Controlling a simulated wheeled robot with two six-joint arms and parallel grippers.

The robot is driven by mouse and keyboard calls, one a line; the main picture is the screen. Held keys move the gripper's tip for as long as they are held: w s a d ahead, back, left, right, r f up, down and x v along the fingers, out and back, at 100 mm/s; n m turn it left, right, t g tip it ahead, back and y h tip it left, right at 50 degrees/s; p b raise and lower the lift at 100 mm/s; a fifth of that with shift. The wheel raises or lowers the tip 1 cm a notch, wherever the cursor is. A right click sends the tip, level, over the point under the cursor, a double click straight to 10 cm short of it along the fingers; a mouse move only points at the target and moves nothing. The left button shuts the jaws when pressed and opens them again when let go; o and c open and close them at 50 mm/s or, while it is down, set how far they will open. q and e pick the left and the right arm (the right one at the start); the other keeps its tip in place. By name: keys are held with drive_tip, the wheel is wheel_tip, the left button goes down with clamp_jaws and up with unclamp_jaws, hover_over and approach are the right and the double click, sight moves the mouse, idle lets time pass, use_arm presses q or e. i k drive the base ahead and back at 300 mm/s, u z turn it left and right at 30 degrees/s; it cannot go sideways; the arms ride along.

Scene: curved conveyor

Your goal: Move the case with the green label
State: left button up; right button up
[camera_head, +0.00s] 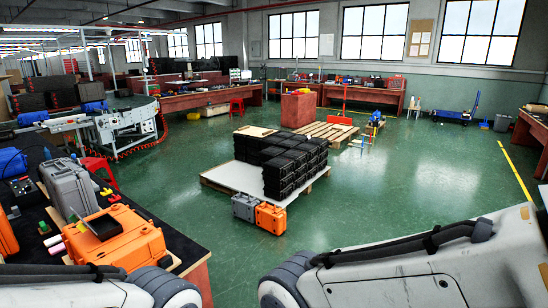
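I cannot make out a green label on any case. A grey case (70,188) stands upright on the dark-topped table at left. An orange case (115,240) lies in front of it, with a dark item on top. Another grey case (245,207) and an orange case (270,217) stand side by side on the floor at the front of a pallet. My two arms show at the bottom left and bottom right; neither gripper is in view.
A pallet (228,179) holds a stack of black crates (290,165). The green floor (400,180) is clear to the right.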

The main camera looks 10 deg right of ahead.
sight(265, 155)
drive_tip(key=z, duration=0.4)
drive_tip(key=i, duration=4.6)
drive_tip(key=u, duration=1.65)
drive_tip(key=i, duration=4.25)
drive_tip(key=z, duration=0.15)
